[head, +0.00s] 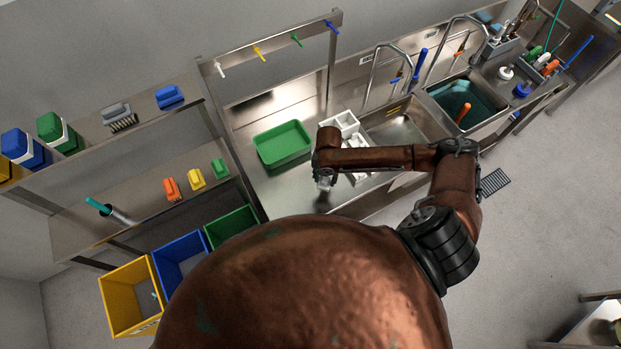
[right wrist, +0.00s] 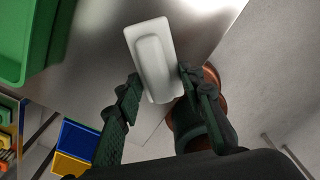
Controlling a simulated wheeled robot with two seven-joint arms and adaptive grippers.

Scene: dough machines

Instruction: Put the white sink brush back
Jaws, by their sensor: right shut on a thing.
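The white sink brush (right wrist: 152,50) shows in the right wrist view as a white block with a raised grip. Its bristles are hidden. My right gripper (right wrist: 159,78) is shut on it, one dark green finger on each side, above the steel counter. In the head view the right gripper (head: 324,184) hangs over the counter's front edge, small and partly hidden by my arm. Orange (head: 171,189), yellow (head: 195,180) and green (head: 220,168) brushes stand in a row on the lower shelf (head: 140,190) at left. My left gripper is in neither view.
A green tray (head: 283,145) lies on the steel counter (head: 245,117), left of the gripper. A white divided container (head: 340,121) stands behind my forearm, beside the sink (head: 398,128). Yellow (head: 130,297), blue (head: 180,262) and green (head: 231,226) bins stand below the shelves.

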